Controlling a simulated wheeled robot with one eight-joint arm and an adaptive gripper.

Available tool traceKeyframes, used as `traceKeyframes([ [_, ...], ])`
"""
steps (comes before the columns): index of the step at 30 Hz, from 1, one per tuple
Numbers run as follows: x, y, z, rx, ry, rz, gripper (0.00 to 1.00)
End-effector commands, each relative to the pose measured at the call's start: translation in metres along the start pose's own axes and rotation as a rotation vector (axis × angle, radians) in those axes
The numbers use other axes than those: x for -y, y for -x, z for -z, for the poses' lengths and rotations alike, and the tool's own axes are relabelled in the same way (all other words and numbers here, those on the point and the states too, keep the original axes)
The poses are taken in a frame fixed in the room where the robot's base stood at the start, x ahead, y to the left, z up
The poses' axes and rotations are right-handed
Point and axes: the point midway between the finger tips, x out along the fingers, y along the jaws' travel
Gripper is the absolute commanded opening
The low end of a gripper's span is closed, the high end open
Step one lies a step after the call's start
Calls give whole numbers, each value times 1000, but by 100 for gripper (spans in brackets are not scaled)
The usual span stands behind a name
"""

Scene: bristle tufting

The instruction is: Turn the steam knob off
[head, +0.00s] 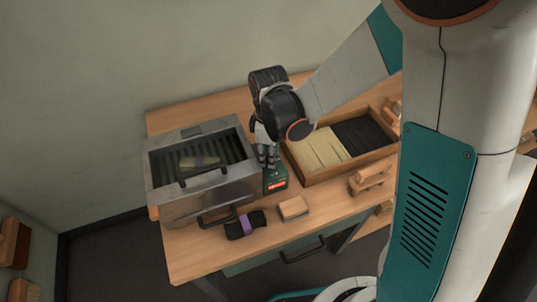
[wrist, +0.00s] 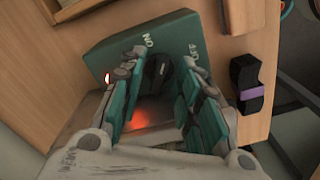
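The steam knob (wrist: 158,72) is a dark round dial on a green control box (wrist: 115,58), with ON and OFF lettered on the box face beside it. The box also shows in the head view (head: 271,184), with a red lit panel, beside the metal steamer (head: 200,205). My gripper (wrist: 162,64) is open, its teal-padded fingers on either side of the knob; I cannot tell whether they touch it. A red glow shows between the fingers. In the head view my gripper (head: 267,160) points down at the box and hides the knob. The knob's exact setting is unclear.
A wooden tray (head: 322,177) of cream and black bristles stands right. A dark purple-banded bundle (head: 236,229), a small block (head: 294,208) and wooden brush pieces (head: 368,180) lie near the table's front.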

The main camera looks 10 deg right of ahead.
Motion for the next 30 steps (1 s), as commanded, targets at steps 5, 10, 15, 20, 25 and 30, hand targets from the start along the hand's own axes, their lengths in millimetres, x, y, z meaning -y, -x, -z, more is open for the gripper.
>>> traceKeyframes([
  [5, 0, -3, 0, 0, 0, 0, 31],
  [10, 0, -2, 0, 0, 0, 0, 26],
  [15, 0, -2, 0, 0, 0, 0, 0],
  [20, 0, -2, 0, 0, -1, 0, 0],
  [25, 0, -2, 0, 0, -19, 0, 0],
  [30, 0, -3, 0, 0, -83, 0, 0],
])
